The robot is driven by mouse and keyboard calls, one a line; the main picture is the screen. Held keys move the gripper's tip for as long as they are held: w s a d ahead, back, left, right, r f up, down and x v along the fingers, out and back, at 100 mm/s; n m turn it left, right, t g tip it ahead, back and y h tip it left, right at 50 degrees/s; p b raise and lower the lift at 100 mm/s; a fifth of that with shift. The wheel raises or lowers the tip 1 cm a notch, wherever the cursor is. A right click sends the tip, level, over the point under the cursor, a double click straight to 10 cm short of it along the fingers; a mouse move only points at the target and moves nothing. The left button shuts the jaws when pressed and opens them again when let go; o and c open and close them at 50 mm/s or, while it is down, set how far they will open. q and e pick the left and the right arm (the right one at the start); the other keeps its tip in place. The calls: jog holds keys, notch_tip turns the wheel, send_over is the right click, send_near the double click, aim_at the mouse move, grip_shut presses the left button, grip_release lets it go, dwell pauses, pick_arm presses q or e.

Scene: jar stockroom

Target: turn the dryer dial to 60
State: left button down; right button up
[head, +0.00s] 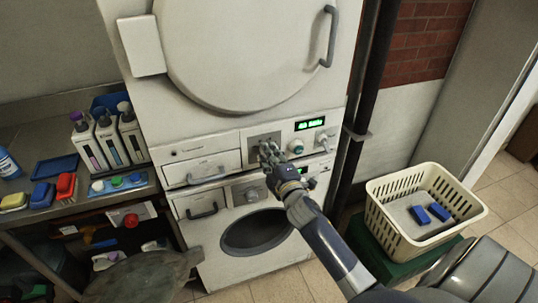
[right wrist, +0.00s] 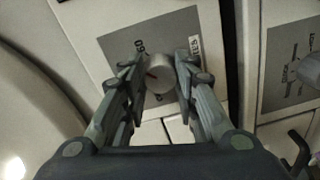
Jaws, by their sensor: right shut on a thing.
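The white dryer (head: 232,125) has a large round door and a control strip below it. A "60" label is printed at the panel's upper left, beside the dial. My right gripper (right wrist: 160,74) is shut on the dial, one finger on each side. In the head view my right gripper (head: 268,152) covers most of the dial. A lit green display (head: 310,123) shows small text, hard to read. My left gripper is not in view.
A second knob (head: 296,146) is right of the dial panel. A washer (head: 222,260) stands below. A cream basket (head: 385,205) with blue blocks stands at right. Bottles (head: 110,140) and brushes (head: 42,195) sit on the shelf at left. A dark pipe (head: 362,120) runs beside the dryer.

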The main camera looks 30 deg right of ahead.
jog(key=shift+m+p, duration=0.35)
jog(key=shift+m, duration=1.75)
jog(key=o, duration=1.1)
jog(key=shift+s, duration=0.1)
jog(key=v, duration=1.1)
jog(key=shift+s, duration=0.45)
jog(key=shift+f, duration=0.1)
